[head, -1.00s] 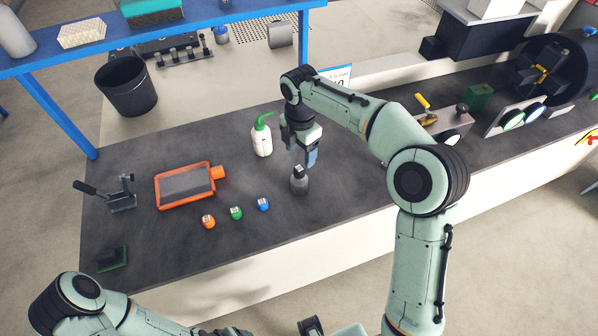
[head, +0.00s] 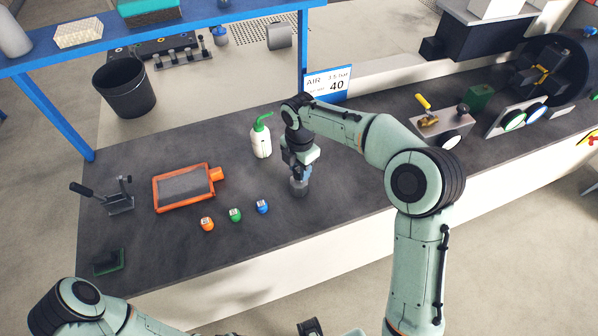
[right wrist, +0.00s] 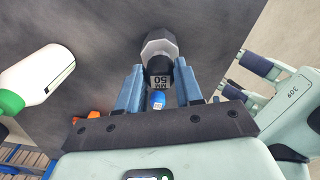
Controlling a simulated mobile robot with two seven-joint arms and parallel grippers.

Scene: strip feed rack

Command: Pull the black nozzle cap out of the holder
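The black nozzle cap (right wrist: 158,68), with a pale label reading 50, sits in the grey faceted holder (right wrist: 158,44) in the right wrist view. In the head view the holder (head: 298,188) stands on the dark bench and my gripper mostly covers the cap. My right gripper (right wrist: 158,72) is open, with one blue finger on each side of the cap. A small gap shows between each finger and the cap. In the head view the right gripper (head: 299,175) is directly above the holder. My left gripper is not in view; only its arm shows at bottom left.
A white bottle with a green spout (head: 261,141) stands just behind and left of the holder. Orange (head: 207,224), green (head: 235,215) and blue (head: 262,207) caps lie to the left, with an orange-framed cartridge (head: 184,187) beyond. The bench's front right of the holder is clear.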

